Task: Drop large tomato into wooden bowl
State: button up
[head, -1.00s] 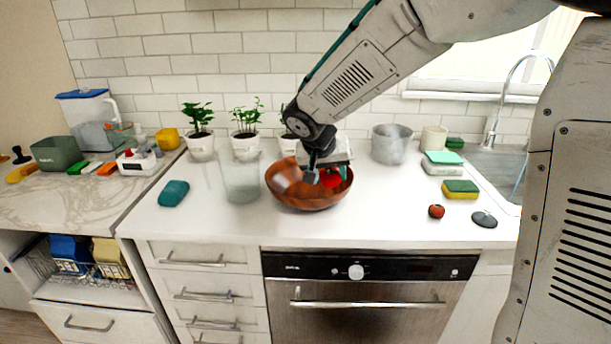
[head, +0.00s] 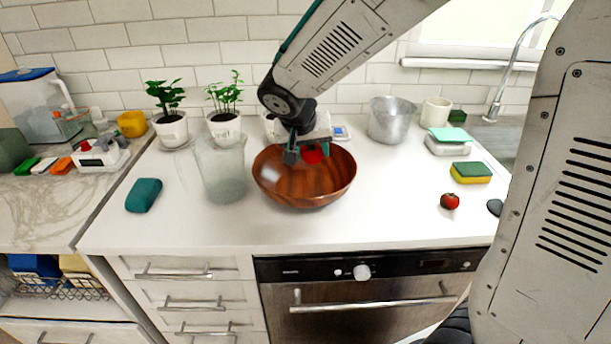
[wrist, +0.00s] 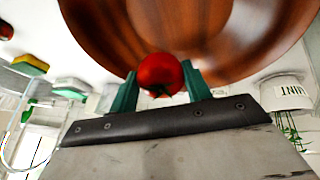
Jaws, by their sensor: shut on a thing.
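The large tomato (wrist: 160,74) is red and sits between the green fingers of my gripper (wrist: 157,88) in the wrist view. In the head view my gripper (head: 303,157) is shut on the tomato (head: 312,154), over the back part of the wooden bowl (head: 305,191). The bowl is brown, round and upright on the white counter. In the wrist view the bowl (wrist: 190,30) fills the area just past the tomato. The tomato looks above the bowl's inside; I cannot tell whether it touches the wall. My arm hides part of the bowl's back rim.
A smaller tomato (head: 450,201) lies on the counter at the right. A glass pitcher (head: 221,171) stands close left of the bowl. Potted plants (head: 224,126) and a metal pot (head: 391,121) stand behind. A sponge (head: 471,173) lies at the right. The counter in front of the bowl is clear.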

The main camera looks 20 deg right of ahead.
jog(key=shift+f, duration=1)
jog(key=o, duration=1.1)
jog(key=shift+c, duration=0.2)
jog(key=v, duration=0.8)
